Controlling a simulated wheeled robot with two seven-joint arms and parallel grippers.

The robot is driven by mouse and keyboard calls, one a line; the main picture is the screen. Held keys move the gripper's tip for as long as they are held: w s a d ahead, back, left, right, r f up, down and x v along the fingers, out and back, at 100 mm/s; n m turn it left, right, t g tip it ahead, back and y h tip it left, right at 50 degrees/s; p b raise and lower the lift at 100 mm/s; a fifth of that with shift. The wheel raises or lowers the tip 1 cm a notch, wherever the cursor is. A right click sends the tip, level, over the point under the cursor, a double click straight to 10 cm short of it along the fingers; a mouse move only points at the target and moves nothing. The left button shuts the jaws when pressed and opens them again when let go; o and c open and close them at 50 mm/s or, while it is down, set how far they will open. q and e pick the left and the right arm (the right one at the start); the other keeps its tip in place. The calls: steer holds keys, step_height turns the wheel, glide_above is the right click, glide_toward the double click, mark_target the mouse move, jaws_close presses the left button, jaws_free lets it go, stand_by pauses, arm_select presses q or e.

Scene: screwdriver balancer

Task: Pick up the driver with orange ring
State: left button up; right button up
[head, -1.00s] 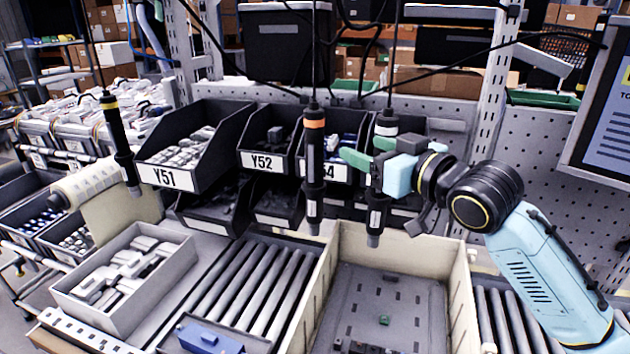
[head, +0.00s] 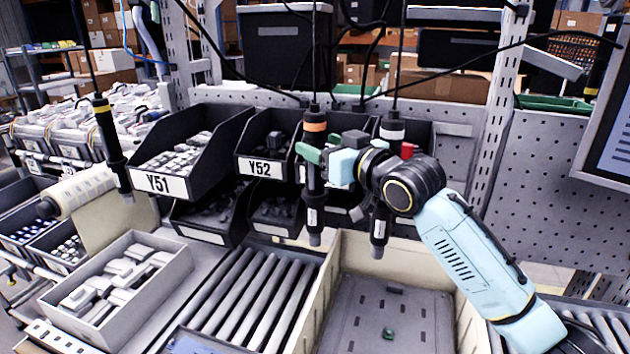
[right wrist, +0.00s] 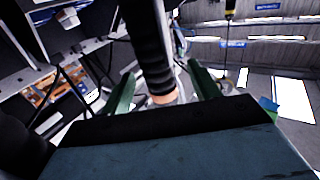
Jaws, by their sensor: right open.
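The driver with the orange ring (head: 315,190) hangs upright and black on its cable in the middle of the head view. My right gripper (head: 320,150) is at its upper body, just below the orange ring, with green fingers apart. In the right wrist view, the driver (right wrist: 148,45) stands between the two open fingers (right wrist: 163,95), its orange band low between them. I cannot tell whether either finger touches it. My left gripper is not in view.
A white-ringed driver (head: 380,215) hangs close on the right, partly behind my right arm. A yellow-ringed driver (head: 113,150) hangs at the left. Black bins (head: 163,186) stand behind. A beige crate (head: 335,290) and rollers (head: 250,300) lie below.

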steer(key=shift+f+p+x, duration=0.15)
steer(key=shift+p+x, duration=0.1)
steer(key=shift+x, duration=1)
steer(key=shift+f+p+x, duration=0.15)
steer(key=shift+p+x, duration=0.05)
steer(key=shift+x, duration=1.05)
steer(key=shift+d, duration=0.15)
steer(key=shift+c, duration=0.3)
steer(key=shift+r, duration=0.1)
jaws_close()
steer(key=shift+r, duration=0.1)
